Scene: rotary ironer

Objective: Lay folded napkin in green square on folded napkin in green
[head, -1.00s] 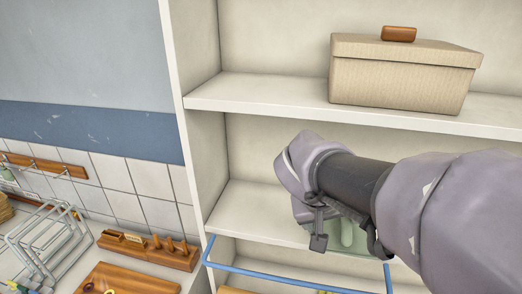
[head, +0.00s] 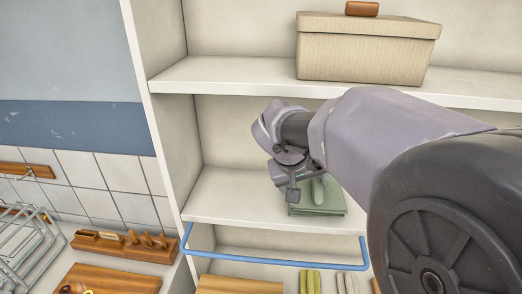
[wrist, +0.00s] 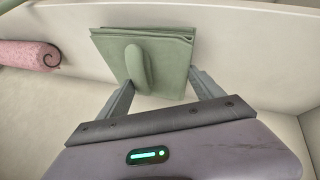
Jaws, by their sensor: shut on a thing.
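Folded green cloth (head: 330,204), with a raised rounded green tab on top, is on the middle shelf in the head view. It shows several layers, and I cannot tell where one napkin ends and another begins. In the wrist view, a folded green napkin (wrist: 168,62) lies between the two fingers of my gripper (wrist: 160,80), its tab facing the camera. My gripper, also in the head view (head: 300,184), is shut on this napkin. My gripper's wrist partly hides the cloth in the head view. Whether the held napkin touches another beneath is unclear.
A lidded beige box (head: 362,58) stands on the shelf above. A blue rail (head: 275,262) runs below the front of the middle shelf (head: 235,200). A rolled pink cloth (wrist: 28,56) lies at the left in the wrist view. The shelf left of my gripper is clear.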

